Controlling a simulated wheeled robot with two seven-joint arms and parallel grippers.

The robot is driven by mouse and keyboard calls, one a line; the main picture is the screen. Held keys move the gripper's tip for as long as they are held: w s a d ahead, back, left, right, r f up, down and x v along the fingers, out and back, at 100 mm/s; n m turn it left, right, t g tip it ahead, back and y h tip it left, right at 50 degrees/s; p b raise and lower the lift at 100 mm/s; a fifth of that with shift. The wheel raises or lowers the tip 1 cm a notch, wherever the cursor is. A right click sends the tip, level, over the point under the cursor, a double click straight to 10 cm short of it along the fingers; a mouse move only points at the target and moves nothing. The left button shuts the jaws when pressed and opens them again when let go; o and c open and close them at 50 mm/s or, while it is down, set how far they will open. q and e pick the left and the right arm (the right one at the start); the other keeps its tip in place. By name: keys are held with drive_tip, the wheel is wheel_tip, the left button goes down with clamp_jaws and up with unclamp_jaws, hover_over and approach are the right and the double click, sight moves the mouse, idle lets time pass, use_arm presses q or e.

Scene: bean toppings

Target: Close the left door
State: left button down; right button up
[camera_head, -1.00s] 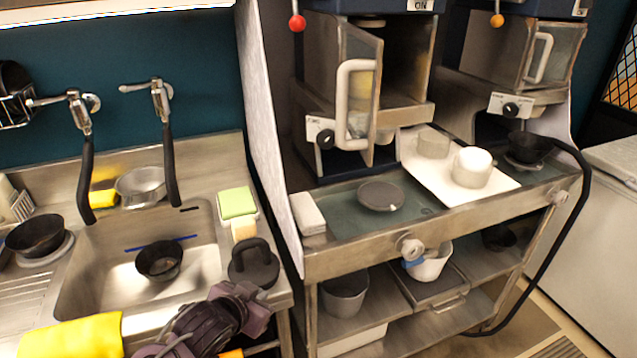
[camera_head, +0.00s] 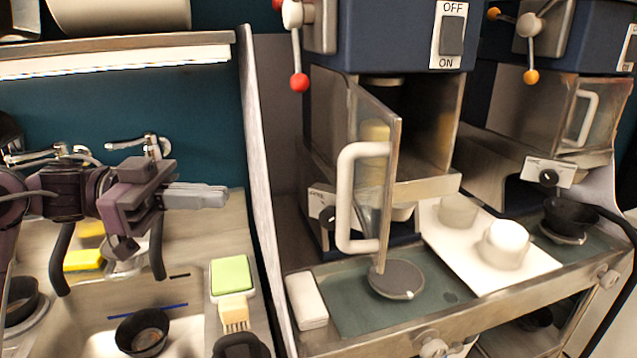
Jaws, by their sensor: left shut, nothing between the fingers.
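The left door (camera_head: 373,185) is a glass-paned metal door on the left machine. It stands open, swung out toward me, with a white C-shaped handle (camera_head: 346,200) on its face. The compartment (camera_head: 432,125) behind it shows to the right of the door. My left gripper (camera_head: 222,196) is shut and empty. It points right above the sink area, left of the grey upright panel and well apart from the door. My right gripper is not in view.
A grey upright panel (camera_head: 262,190) stands between my left gripper and the machine. A second machine's door (camera_head: 590,115) is at the right. A dark round disc (camera_head: 397,279) lies below the left door, and a white tray (camera_head: 485,272) with two cups is beside it.

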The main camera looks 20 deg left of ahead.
use_arm(q)
drive_tip(key=s+r+g, duration=0.1)
drive_tip(key=s+r, duration=0.1)
drive_tip(key=p, duration=0.7)
approach(346, 164)
drive_tip(key=w+d+f, duration=0.2)
drive_tip(key=d+f, duration=0.3)
drive_tip(key=d, duration=0.1)
drive_tip(key=shift+w, duration=0.1)
drive_tip(key=shift+a, duration=0.1)
